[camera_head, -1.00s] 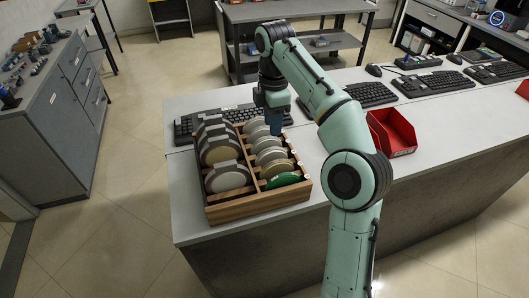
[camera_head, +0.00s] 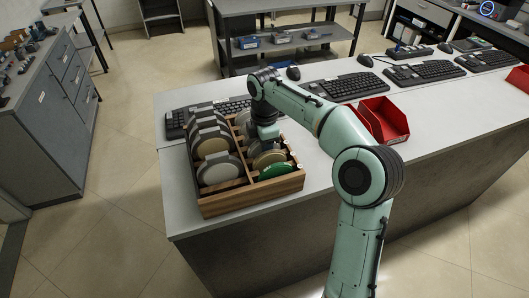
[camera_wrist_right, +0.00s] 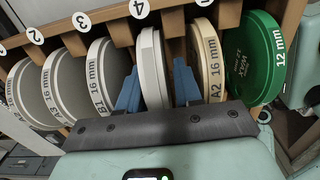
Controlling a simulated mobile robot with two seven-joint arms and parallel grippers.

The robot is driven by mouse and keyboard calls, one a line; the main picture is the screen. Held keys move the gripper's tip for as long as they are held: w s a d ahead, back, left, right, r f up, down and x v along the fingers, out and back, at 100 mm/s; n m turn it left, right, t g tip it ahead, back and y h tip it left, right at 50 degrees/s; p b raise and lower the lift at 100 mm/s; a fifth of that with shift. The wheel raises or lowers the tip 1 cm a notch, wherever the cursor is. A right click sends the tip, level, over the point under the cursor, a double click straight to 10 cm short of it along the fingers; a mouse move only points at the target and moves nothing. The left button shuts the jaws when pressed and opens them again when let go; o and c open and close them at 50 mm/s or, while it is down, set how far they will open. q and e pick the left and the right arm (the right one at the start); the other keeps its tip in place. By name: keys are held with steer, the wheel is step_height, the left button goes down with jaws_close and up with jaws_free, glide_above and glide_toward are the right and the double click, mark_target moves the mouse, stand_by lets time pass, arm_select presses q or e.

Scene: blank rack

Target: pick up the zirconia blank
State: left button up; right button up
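The blanks are round discs standing on edge in a wooden rack (camera_head: 250,195). In the right wrist view, my right gripper (camera_wrist_right: 157,88) has its two blue fingers on either side of a white blank (camera_wrist_right: 152,65) by the number 4 label. The fingers look open, with a narrow gap to the blank on the right side. This blank's face marking is not readable. In the head view the gripper reaches down into the rack's right row, its fingertips hidden. A beige blank marked A2 16 mm (camera_wrist_right: 208,60) stands to the right. My left gripper is not in view.
A green wax blank marked 12 mm (camera_wrist_right: 258,58) stands at the row's end. White blanks marked 16 mm (camera_wrist_right: 103,75) stand left of the fingers. More discs (camera_head: 219,170) fill the rack's left row. Keyboards (camera_head: 352,86) and a red bin (camera_head: 384,122) are on the bench.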

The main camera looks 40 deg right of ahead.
steer(key=shift+w, duration=0.1)
steer(key=shift+w, duration=0.1)
steer(key=shift+c, duration=1.2)
jaws_close()
